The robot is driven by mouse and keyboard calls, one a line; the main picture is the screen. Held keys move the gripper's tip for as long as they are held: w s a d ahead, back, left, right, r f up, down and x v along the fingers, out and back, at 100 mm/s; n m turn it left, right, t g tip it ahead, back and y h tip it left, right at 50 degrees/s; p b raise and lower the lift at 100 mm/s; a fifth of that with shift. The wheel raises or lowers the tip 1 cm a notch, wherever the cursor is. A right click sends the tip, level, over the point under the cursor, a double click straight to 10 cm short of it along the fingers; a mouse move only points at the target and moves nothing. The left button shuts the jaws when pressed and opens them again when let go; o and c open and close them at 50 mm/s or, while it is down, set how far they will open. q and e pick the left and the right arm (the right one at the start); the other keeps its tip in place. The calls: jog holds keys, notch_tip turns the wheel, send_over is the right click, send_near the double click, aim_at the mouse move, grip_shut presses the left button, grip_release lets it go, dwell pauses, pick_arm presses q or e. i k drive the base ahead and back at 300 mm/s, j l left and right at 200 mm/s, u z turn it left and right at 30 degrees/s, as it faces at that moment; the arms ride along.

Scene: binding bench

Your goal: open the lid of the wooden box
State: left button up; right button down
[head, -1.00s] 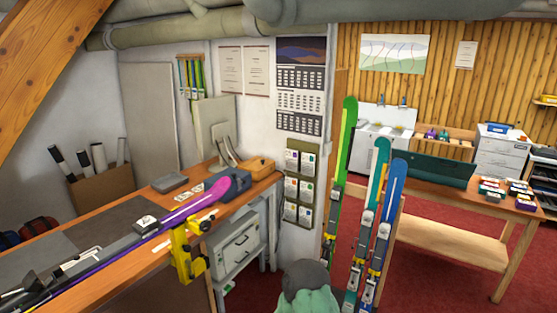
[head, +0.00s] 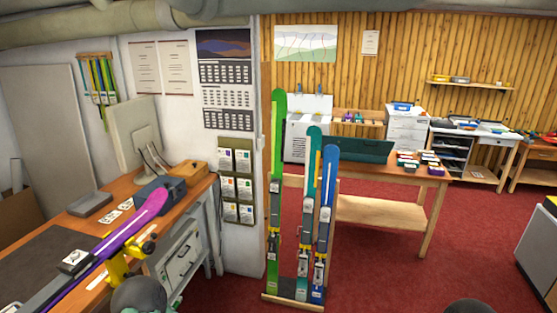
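Neither of my grippers is in view. Only rounded dark grey parts of my arms show at the bottom edge.
The purple ski (head: 128,222) lies along the left bench over a yellow vise (head: 118,268). A rack with upright skis (head: 275,190) stands right of the bench. Red carpet (head: 385,270) is clear to the right. A wooden table (head: 385,213) stands behind.

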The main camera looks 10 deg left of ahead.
aim_at(187, 168)
jog(key=i+j+z, duration=0.1)
jog(key=j+z, duration=0.3)
jog(key=i+j+z, duration=0.1)
jog(key=j+z, duration=1.1)
jog(key=k+j+z, duration=0.1)
jog(key=j+z, duration=0.15)
jog(key=z, duration=0.15)
jog(key=i+j+z, duration=0.15)
jog(key=j+z, duration=0.25)
jog(key=j, duration=0.2)
jog(key=j+z, duration=0.4)
jog(key=j, duration=0.25)
jog(key=j+z, duration=0.4)
jog(key=j, duration=0.25)
jog(key=j+u, duration=0.2)
jog(key=j, duration=0.2)
jog(key=i+j+u, duration=0.2)
jog(key=j, duration=0.2)
jog(key=u, duration=0.4)
jog(key=j+u, duration=0.15)
jog(key=u, duration=0.7)
jog(key=j+u, duration=0.1)
jog(key=u, duration=0.3)
jog(key=i, duration=0.05)
